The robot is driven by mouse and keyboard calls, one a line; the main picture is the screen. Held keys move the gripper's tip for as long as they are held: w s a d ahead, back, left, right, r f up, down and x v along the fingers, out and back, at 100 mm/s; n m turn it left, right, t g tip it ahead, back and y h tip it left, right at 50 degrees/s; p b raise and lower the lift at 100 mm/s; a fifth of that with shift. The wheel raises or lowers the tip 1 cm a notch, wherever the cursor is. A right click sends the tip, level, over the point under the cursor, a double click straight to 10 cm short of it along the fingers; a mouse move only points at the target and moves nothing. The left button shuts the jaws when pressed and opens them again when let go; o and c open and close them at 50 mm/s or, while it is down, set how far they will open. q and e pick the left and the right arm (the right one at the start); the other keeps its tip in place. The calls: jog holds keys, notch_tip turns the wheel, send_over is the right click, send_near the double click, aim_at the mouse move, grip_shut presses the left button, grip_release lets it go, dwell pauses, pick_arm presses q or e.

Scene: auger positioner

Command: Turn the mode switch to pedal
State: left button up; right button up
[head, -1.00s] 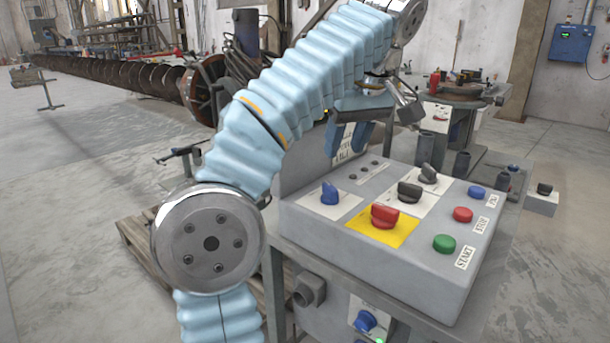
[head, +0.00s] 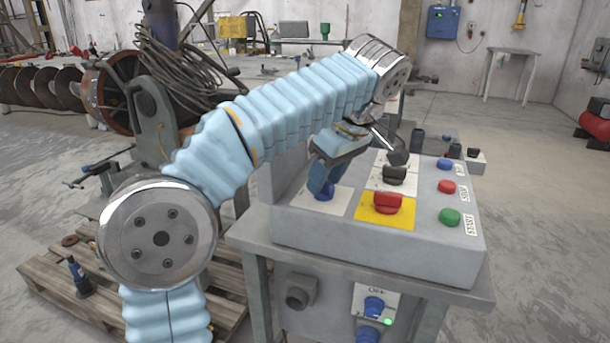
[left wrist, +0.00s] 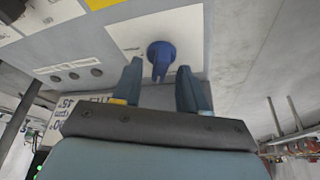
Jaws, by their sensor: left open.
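A blue rotary knob (head: 325,196) on a white plate (head: 340,205) sits at the left of the grey control box's top, partly hidden by my gripper. My left gripper (head: 322,186) is open just over it, fingers pointing down. In the left wrist view the blue knob (left wrist: 160,56) shows between the tips of the two open fingers (left wrist: 160,68), with gaps at both sides; I cannot tell whether anything touches. The mode switch's label is not readable. My right gripper is not in view.
A red knob (head: 388,203) on a yellow plate is beside the blue knob. Blue (head: 445,163), red (head: 447,187) and green (head: 449,217) buttons line the box's right side.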

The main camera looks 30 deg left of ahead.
pick_arm(q)
jog(key=shift+f, duration=0.15)
grip_shut()
jog(key=shift+m, duration=0.3)
jog(key=m+t, duration=0.1)
jog(key=m, duration=0.2)
jog(key=m+t+h, duration=0.1)
jog(key=m, duration=0.2)
jog(key=shift+s+a, duration=0.15)
jog(key=m+h, duration=0.1)
jog(key=m, duration=0.2)
jog(key=m+t+h, duration=0.1)
jog(key=m, duration=0.2)
jog(key=shift+a, duration=0.1)
dwell(0.5)
